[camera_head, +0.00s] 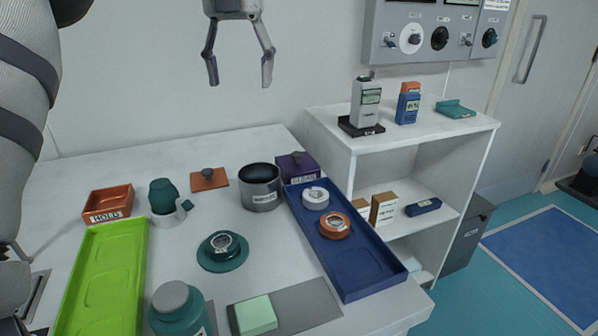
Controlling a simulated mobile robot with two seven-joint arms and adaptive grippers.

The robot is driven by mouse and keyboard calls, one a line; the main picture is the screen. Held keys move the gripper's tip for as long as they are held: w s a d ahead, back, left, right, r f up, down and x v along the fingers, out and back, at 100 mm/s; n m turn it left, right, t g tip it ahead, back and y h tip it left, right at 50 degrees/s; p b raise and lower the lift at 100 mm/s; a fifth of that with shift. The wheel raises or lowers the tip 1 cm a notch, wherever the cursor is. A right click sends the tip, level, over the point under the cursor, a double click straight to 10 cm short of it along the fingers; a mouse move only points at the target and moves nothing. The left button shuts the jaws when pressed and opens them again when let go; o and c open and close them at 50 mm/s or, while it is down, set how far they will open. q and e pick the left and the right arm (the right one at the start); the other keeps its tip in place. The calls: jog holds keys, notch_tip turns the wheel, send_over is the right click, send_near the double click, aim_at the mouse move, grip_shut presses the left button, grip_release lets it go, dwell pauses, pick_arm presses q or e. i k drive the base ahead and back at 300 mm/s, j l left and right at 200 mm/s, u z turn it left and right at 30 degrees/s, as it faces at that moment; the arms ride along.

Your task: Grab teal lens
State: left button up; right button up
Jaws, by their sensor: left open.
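The teal lens (222,243), a round mount with a pale centre, sits on a round teal base on the white table, near the middle of the tabletop. My left gripper (240,84) is open and empty at the top of the camera_head view. Its two fingers hang downward, high in front of the wall and well apart from the lens. My right gripper is not in view.
A blue tray (373,277) with a white ring (315,197) and an orange ring (334,225) lies right of the lens. A dark cup (261,188) stands behind it. A green tray (125,240) lies left, a teal jar (180,312) in front.

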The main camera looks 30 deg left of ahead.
aim_at(222, 245)
jog(key=k+l, duration=0.55)
jog(key=l, duration=0.15)
jog(key=k+l, duration=0.6)
jog(key=l, duration=0.15)
